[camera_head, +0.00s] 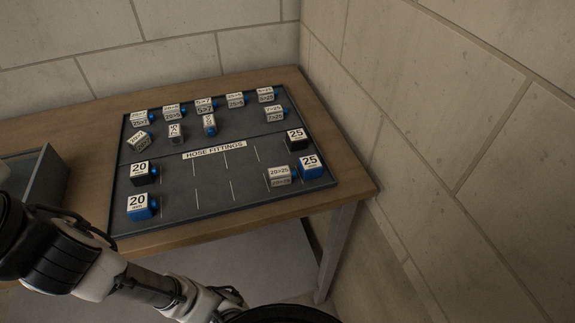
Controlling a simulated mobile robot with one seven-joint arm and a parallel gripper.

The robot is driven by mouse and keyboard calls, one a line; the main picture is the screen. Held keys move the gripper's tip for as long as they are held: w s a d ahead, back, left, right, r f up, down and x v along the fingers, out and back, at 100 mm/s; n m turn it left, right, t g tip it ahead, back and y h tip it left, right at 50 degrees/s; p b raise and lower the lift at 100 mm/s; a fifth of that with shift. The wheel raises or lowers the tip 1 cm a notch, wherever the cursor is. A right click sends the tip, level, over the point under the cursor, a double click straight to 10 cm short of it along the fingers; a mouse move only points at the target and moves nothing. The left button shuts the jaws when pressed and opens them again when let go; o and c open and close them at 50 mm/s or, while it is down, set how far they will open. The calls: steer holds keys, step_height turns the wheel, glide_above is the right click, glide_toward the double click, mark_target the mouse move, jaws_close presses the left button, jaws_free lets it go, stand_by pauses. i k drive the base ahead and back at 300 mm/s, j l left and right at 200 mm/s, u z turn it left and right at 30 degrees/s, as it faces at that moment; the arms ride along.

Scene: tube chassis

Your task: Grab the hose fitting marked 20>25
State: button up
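The hose fitting marked 20>25 (280,176) is a small pale grey block with a white label. It stands on the front right part of the dark mat (215,205), close beside the left side of a blue block marked 25 (311,167); I cannot tell whether they touch. My arm crosses the lower left and bottom of the view, in front of the table's near edge and well apart from the fitting. The fingers of my gripper do not show.
A black block marked 25 (297,139) stands behind the blue one. Black (140,172) and blue (138,207) blocks marked 20 stand at the left. Several labelled fittings fill the back rows. The mat's front middle is clear. A grey bin (45,190) stands left; walls close the back and right.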

mark_target(280, 175)
steer(key=z, duration=0.35)
steer(key=j+z, duration=0.2)
steer(key=z, duration=0.15)
steer(key=k+j+z, duration=0.1)
steer(key=z, duration=0.25)
steer(key=k+j+z, duration=0.1)
steer(key=j+z, duration=0.25)
steer(key=k+j+z, duration=0.4)
steer(key=k+j, duration=0.65)
steer(key=i+j, duration=0.2)
steer(key=i, duration=0.3)
